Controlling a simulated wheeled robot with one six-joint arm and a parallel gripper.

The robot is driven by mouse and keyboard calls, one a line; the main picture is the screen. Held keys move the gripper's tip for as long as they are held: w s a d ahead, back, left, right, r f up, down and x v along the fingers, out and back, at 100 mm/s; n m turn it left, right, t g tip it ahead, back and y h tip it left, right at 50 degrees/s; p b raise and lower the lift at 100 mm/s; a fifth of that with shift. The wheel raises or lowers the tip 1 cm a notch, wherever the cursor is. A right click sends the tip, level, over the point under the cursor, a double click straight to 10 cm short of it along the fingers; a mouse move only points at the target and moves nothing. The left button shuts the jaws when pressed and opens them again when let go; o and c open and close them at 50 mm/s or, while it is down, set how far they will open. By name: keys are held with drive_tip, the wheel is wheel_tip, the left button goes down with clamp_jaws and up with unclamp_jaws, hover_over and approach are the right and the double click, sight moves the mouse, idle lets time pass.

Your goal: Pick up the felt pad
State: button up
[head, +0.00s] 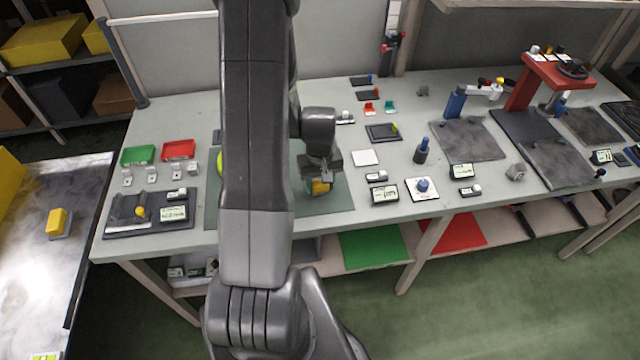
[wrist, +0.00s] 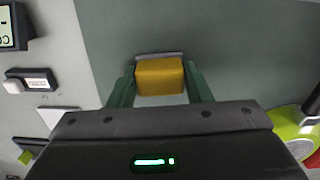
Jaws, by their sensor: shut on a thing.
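My gripper (head: 320,180) is low over the right part of the dark green mat (head: 335,201) on the bench. It is shut on a yellow block with a grey layer (head: 320,188), which looks like the felt pad. In the wrist view the yellow block (wrist: 160,77) sits between the two green fingers of my gripper (wrist: 160,88), with a grey strip showing along its far edge. I cannot tell whether the block touches the mat or is just above it. My arm hides part of the mat in the head view.
A bright green round thing (wrist: 292,130) lies near my gripper on the wrist view's right. A white square (head: 365,157) and small display boxes (head: 384,194) lie right of the mat. A similar yellow block (head: 57,221) is on the left table. The mat's front right is clear.

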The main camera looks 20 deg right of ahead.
sight(319, 182)
wheel_tip(319, 182, up, 10)
drive_tip(key=shift+f+b, duration=0.1)
drive_tip(key=shift+b, duration=0.5)
drive_tip(key=shift+o, duration=0.7)
